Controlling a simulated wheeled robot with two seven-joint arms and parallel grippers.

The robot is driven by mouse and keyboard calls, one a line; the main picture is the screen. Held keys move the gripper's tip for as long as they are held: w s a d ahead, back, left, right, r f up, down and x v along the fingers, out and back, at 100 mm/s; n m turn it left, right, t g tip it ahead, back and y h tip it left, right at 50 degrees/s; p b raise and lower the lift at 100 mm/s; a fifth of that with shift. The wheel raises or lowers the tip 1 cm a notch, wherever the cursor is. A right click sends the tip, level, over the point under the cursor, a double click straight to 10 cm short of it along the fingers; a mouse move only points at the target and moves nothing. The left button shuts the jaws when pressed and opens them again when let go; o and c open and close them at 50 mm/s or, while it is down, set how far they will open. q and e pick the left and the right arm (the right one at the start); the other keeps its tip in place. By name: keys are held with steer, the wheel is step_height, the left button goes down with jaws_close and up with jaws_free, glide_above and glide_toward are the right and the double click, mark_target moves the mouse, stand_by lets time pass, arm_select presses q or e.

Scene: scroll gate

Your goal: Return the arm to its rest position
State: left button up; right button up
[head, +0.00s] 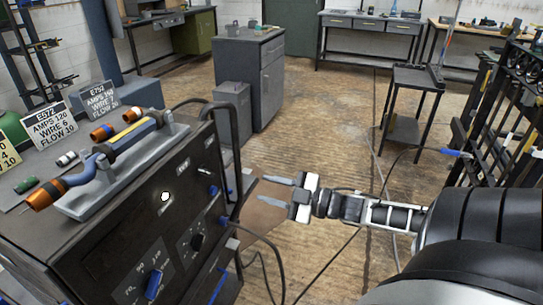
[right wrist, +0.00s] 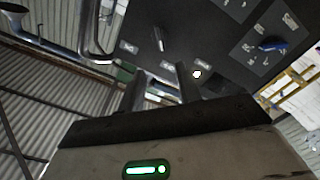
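My right arm (head: 380,213) comes in from the right edge of the head view and reaches left over the floor. My right gripper (head: 264,190) is open and empty, with its two fingers apart. They point left at the front of a dark welding machine (head: 130,225). The fingertips look close to the machine's right-hand edge, and I cannot tell the exact gap. In the right wrist view the open fingers (right wrist: 160,75) point toward the machine's panel (right wrist: 215,50) with nothing between them. My left gripper is out of view.
The panel has a lit white light (head: 165,196), a blue knob (head: 153,284) and a protruding handle frame (head: 237,160). A torch (head: 95,165) rests on top beside number signs (head: 50,125). A black gate (head: 500,120) stands right. Cables cross the otherwise open floor.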

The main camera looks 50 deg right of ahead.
stand_by(0.5)
steer(key=s+a+f+m+g+h, duration=0.3)
steer(key=a+f+m, duration=0.1)
steer(key=a+f, duration=0.15)
steer(key=s+a+f+m+g+h, duration=0.3)
steer(key=a+f+h, duration=0.1)
steer(key=a+f, duration=0.15)
steer(key=s+a+r+m+g, duration=0.35)
steer(key=s+a+g, duration=0.45)
steer(key=s, duration=0.4)
steer(key=w+a+f+t+y, duration=0.3)
steer(key=w+a+f+t, duration=0.3)
steer(key=a+t, duration=0.1)
steer(key=shift+t, duration=0.4)
steer(key=shift+w+n, duration=0.15)
steer(key=shift+n, duration=0.1)
